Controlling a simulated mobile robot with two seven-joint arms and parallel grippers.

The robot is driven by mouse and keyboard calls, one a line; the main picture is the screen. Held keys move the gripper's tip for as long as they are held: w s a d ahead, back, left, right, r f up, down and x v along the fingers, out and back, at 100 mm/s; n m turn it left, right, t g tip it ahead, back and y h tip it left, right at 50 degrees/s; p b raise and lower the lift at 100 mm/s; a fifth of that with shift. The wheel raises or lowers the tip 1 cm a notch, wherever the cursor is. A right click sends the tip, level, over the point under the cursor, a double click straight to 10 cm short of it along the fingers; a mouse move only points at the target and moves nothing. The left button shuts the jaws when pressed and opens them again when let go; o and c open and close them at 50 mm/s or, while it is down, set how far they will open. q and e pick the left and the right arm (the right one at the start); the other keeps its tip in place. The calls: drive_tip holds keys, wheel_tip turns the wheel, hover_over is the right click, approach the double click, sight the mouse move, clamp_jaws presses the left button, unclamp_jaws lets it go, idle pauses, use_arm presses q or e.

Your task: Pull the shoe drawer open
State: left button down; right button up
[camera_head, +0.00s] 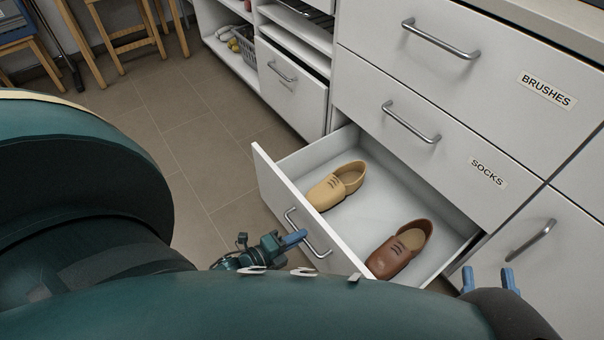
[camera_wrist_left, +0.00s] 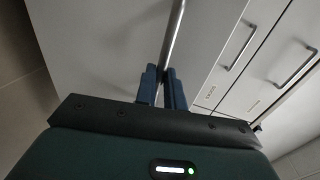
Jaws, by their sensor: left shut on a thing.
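The shoe drawer (camera_head: 300,215) is the bottom drawer of the white cabinet and stands well out from it. A tan shoe (camera_head: 337,186) and a brown shoe (camera_head: 400,249) lie inside it. My left gripper (camera_head: 297,237) is at the drawer's front, shut on its metal handle (camera_head: 318,250). In the left wrist view the handle (camera_wrist_left: 174,40) runs between the blue fingers (camera_wrist_left: 162,78). My right gripper (camera_head: 490,279) shows at the lower right, with its two blue fingers apart and nothing visible between them. It is in front of the cabinet, right of the drawer.
The socks drawer (camera_head: 420,130) and brushes drawer (camera_head: 500,70) above are shut. Another white cabinet door (camera_head: 545,270) with a handle is at the right. Shelves with a basket (camera_head: 246,45) and wooden stools (camera_head: 125,25) stand farther back. The tiled floor (camera_head: 200,130) at left is clear.

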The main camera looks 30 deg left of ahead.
use_arm(q)
drive_tip(key=shift+s, duration=0.15)
drive_tip(key=c, duration=1.5)
unclamp_jaws()
drive_tip(key=shift+a, duration=0.1)
drive_tip(key=shift+s, duration=0.15)
use_arm(e)
drive_tip(key=shift+r, duration=0.1)
use_arm(q)
drive_tip(key=p+v, duration=0.3)
drive_tip(key=v, duration=1)
use_arm(e)
drive_tip(key=shift+w+d+f+m+g+h, duration=0.1)
drive_tip(key=shift+d+f+m+g+h, duration=0.1)
drive_tip(key=shift+d+m+g+h, duration=0.55)
drive_tip(key=shift+a, duration=0.15)
